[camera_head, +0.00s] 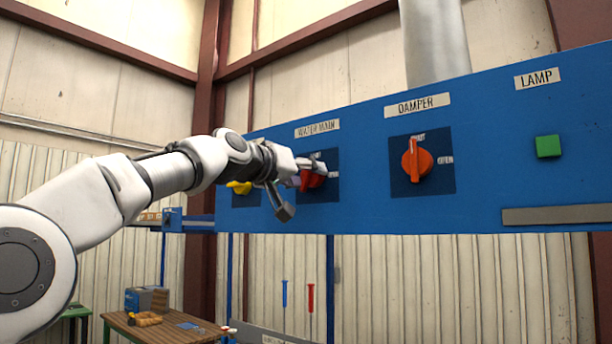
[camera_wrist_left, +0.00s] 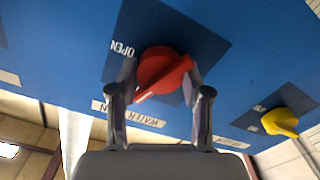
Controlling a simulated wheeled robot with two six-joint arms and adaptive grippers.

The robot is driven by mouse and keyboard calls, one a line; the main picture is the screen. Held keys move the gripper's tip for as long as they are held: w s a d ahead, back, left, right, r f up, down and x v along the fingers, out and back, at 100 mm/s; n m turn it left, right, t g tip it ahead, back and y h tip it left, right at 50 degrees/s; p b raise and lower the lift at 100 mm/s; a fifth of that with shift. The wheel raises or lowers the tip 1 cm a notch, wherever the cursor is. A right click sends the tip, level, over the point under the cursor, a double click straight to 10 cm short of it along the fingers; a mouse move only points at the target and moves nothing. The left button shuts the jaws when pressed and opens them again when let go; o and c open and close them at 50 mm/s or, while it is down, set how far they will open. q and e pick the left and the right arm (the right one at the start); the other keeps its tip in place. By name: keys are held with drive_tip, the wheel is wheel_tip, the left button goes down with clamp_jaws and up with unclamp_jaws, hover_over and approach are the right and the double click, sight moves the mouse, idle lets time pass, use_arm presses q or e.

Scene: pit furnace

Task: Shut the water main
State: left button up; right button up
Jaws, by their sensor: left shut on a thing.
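The red water main knob (camera_head: 314,181) sits on a dark blue plate under the WATER MAIN label (camera_head: 317,129) on the blue panel. My left gripper (camera_head: 304,172) reaches it from the left and partly covers it. In the left wrist view, the gripper (camera_wrist_left: 160,77) has a finger on each side of the red knob (camera_wrist_left: 157,66) and is shut on it. The plate's other marking is hidden or too small to read. My right gripper is not in view.
A yellow knob (camera_head: 239,187) is left of the water main, partly behind my arm. A grey ledge (camera_head: 560,215) runs along the panel's lower right. A wooden table (camera_head: 165,331) stands lower left.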

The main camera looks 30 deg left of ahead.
use_arm(q)
drive_tip(key=n, duration=0.4)
drive_tip(key=shift+r, duration=0.2)
idle(0.5)
drive_tip(key=o, duration=1)
drive_tip(key=shift+c, duration=0.2)
drive_tip(key=shift+o, duration=1)
drive_tip(key=shift+w+f, duration=0.1)
drive_tip(key=shift+f, duration=0.05)
